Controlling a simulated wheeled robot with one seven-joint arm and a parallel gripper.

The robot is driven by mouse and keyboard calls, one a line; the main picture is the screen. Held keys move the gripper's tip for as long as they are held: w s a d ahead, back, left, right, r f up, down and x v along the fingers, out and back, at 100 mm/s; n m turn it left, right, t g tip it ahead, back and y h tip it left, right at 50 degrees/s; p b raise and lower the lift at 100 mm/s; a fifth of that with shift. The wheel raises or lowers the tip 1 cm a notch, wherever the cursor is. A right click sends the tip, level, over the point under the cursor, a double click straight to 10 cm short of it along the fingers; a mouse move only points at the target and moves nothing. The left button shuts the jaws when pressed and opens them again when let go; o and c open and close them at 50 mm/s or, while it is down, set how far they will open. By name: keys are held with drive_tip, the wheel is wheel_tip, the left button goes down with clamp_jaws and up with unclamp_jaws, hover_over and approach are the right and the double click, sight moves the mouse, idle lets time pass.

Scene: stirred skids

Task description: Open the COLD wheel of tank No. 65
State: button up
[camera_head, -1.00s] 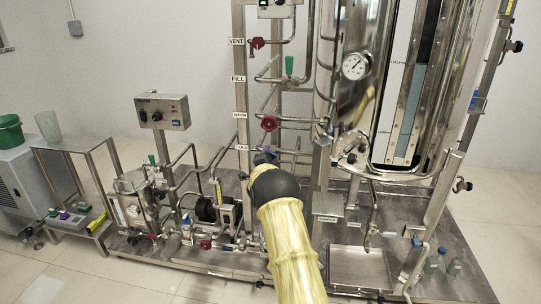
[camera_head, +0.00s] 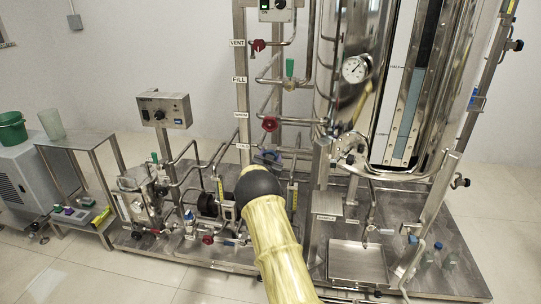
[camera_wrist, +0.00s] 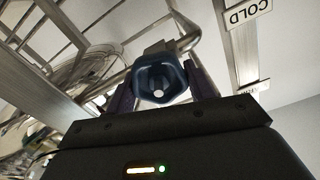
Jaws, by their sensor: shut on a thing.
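The blue COLD wheel (camera_wrist: 152,72) shows in the wrist view between the two dark fingers of my gripper (camera_wrist: 161,86), which is shut on it. The sign reading COLD (camera_wrist: 248,14) hangs upside down beside it in that view. In the head view the COLD label (camera_head: 243,146) is on the upright post, and a small blue part of the wheel (camera_head: 267,156) shows just past my arm's black joint. My arm hides most of the fingers there. The steel tank (camera_head: 345,100) stands to the right; I cannot read a number 65 on it.
A green handle (camera_head: 290,68) and the red VENT wheel (camera_head: 258,45) are higher up. Pipes and a pump crowd the left. A steel tray (camera_head: 358,262) lies at the lower right.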

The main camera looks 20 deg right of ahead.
drive_tip(key=shift+a+f+n, duration=0.1)
drive_tip(key=shift+a+n, duration=0.05)
drive_tip(key=shift+n, duration=0.25)
drive_tip(key=o, duration=1)
drive_tip(key=shift+c, duration=0.2)
drive_tip(key=shift+s+a, duration=0.1)
drive_tip(key=shift+s, duration=0.1)
drive_tip(key=p+v, duration=0.2)
drive_tip(key=v, duration=1.5)
drive_tip(key=shift+p, duration=0.3)
